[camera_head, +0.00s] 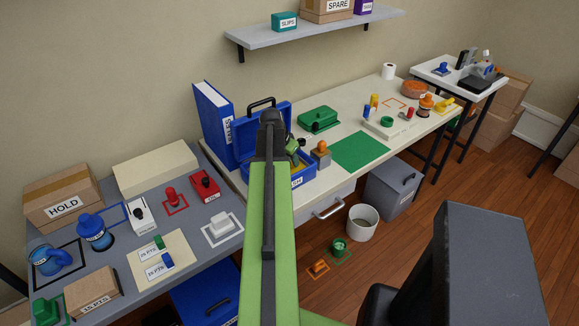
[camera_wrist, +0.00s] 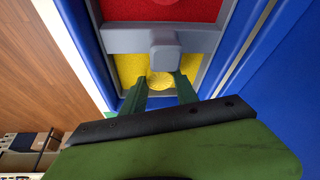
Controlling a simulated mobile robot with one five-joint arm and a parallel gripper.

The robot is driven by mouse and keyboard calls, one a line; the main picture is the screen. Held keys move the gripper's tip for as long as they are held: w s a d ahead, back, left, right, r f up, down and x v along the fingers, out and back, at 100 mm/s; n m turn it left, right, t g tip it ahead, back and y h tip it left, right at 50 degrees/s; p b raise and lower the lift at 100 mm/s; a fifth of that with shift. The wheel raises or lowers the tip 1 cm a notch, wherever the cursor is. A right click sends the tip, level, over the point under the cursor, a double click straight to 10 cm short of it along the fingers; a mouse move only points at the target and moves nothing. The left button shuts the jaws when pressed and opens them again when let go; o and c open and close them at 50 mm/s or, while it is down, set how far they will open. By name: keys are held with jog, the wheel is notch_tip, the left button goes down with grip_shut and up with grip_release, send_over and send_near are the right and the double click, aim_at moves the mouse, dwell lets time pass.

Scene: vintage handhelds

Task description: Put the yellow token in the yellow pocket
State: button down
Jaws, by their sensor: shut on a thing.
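The open blue case (camera_head: 260,140) stands on the cream bench, mostly behind my arm in the head view. In the wrist view, its grey insert (camera_wrist: 120,42) has a red pocket (camera_wrist: 150,10) and a yellow pocket (camera_wrist: 130,68). A grey block (camera_wrist: 165,50) sits at the divider between them. The round yellow token (camera_wrist: 160,80) shows between the two green fingertips of my gripper (camera_wrist: 160,84), over the yellow pocket. My gripper is shut on the token. Whether the token touches the pocket floor I cannot tell. In the head view the token is hidden.
A green box (camera_head: 318,120) and green mat (camera_head: 360,150) lie further right. A blue binder (camera_head: 212,115) stands left of the case. Blue case walls (camera_wrist: 245,60) flank the pockets.

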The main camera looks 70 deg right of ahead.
jog(key=shift+f, duration=0.35)
jog(key=c, duration=0.9)
grip_release()
jog(key=shift+c, duration=0.2)
jog(key=shift+r, duration=0.1)
jog(key=p+v, duration=1.1)
jog(key=shift+r, duration=0.3)
jog(key=shift+a+r+p, duration=0.25)
jog(key=shift+r+p, duration=0.15)
jog(key=shift+f, duration=0.1)
